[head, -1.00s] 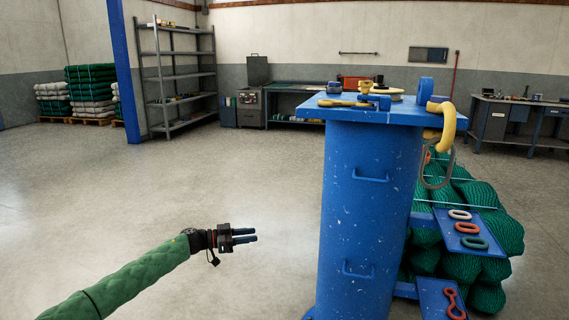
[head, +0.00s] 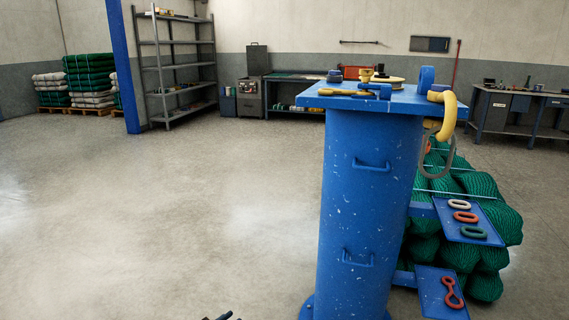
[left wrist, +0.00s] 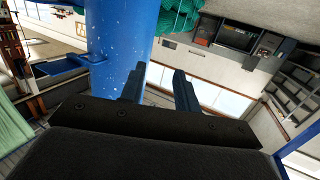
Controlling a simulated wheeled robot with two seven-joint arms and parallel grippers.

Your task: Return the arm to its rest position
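My left gripper shows only as dark fingertips (head: 222,317) at the bottom edge of the head view; the rest of that arm is out of frame. In the left wrist view its two fingers (left wrist: 158,84) stand apart with nothing between them. The tall blue pillar (head: 367,210) is to the right of the gripper in the head view and behind the fingers in the left wrist view (left wrist: 120,40). My right gripper is not in view.
The pillar's blue top (head: 340,101) carries several tools, with a yellow hook (head: 449,115) at its right edge. Green net bundles (head: 480,190) and blue shelves with links (head: 463,231) stand right of it. Grey shelving (head: 178,65) stands at the back. The floor (head: 170,220) left of the pillar is clear.

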